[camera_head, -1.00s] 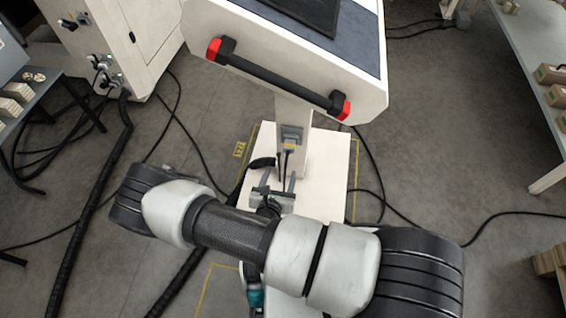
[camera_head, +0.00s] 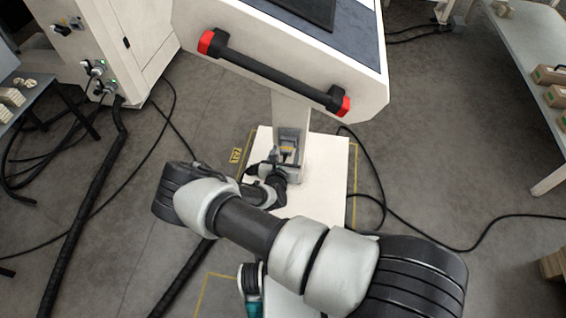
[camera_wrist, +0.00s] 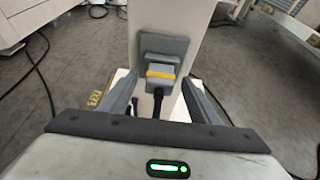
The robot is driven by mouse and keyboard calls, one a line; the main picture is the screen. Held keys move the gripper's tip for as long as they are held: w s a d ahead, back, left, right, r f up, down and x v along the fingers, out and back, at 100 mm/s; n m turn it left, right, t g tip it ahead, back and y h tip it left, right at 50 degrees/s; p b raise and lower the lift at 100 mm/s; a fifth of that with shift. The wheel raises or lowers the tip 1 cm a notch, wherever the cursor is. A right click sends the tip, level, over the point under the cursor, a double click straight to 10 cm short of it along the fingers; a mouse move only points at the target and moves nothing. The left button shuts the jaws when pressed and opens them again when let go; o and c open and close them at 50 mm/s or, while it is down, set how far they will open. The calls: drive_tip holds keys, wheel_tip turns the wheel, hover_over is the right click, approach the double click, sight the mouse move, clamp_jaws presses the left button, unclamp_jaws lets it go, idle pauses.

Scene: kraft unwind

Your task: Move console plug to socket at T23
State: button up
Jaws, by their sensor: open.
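The console plug (camera_wrist: 161,82) is dark grey with a yellow band, and a black cable hangs from it. It sits in a grey socket plate (camera_wrist: 163,48) on the console's white column. My gripper (camera_wrist: 160,77) is open, with one finger on each side of the plug; I cannot tell whether either touches it. In the head view the plug's yellow band (camera_head: 288,149) shows low on the column, with my gripper (camera_head: 287,168) right at it. A yellow floor label (camera_head: 236,155) lies left of the base plate; its text is too small to read surely. I cannot identify the T23 socket.
The console (camera_head: 290,60) with its black handle (camera_head: 270,72) overhangs the column. A white cabinet (camera_head: 120,50) with plugs and green lights stands at left. Black cables (camera_head: 95,195) cross the floor. A table with boxes (camera_head: 535,90) is at right.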

drive_tip(key=shift+w+d+f, duration=0.15)
drive_tip(key=shift+w+f, duration=0.15)
drive_tip(key=shift+w, duration=0.35)
drive_tip(key=c, duration=1.4)
drive_tip(key=shift+o, duration=0.2)
drive_tip(key=shift+s, duration=0.2)
drive_tip(key=s+p, duration=0.1)
drive_tip(key=s, duration=0.1)
drive_tip(key=s+a+p, duration=0.1)
drive_tip(key=s+p, duration=0.1)
drive_tip(key=s, duration=0.1)
drive_tip(key=shift+s+a, duration=0.1)
drive_tip(key=shift+s, duration=0.2)
